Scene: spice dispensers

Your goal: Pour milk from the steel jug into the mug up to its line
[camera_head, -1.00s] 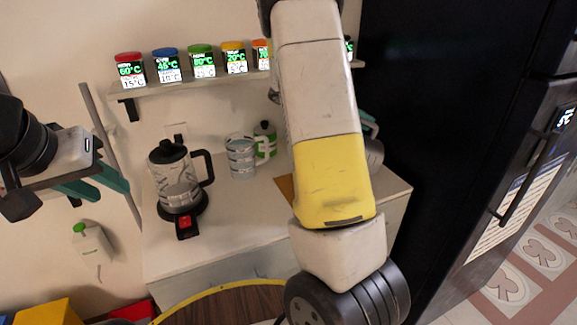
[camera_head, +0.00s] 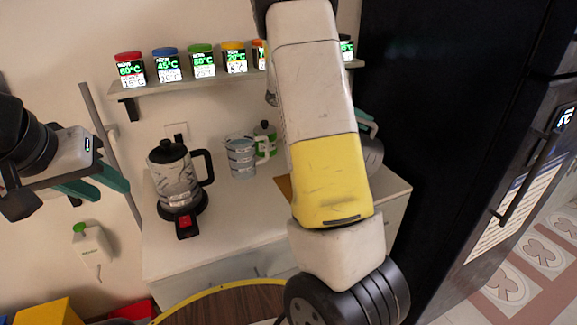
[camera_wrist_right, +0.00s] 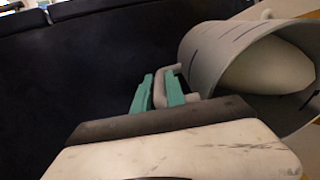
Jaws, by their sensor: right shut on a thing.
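The steel jug (camera_wrist_right: 212,60) is large at the right of the right wrist view, with its open mouth showing and smooth white milk (camera_wrist_right: 268,68) inside. My right gripper (camera_wrist_right: 161,88) is shut on its handle with teal fingers. In the head view the jug (camera_head: 371,152) is mostly hidden behind my right arm, so its exact tilt is hard to tell. A clear bluish cup with marked bands and a handle (camera_head: 241,158) stands on the counter; I cannot tell whether it is the mug. My left gripper (camera_head: 103,187) is open and empty, left of the counter.
A black and steel kettle (camera_head: 176,180) sits on its base at the counter's left. A green-and-white container (camera_head: 265,138) stands behind the cup. A shelf (camera_head: 190,87) above holds several labelled jars. A dark fridge (camera_head: 450,120) borders the right. An orange-brown flat piece (camera_head: 284,187) lies partly behind my arm.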

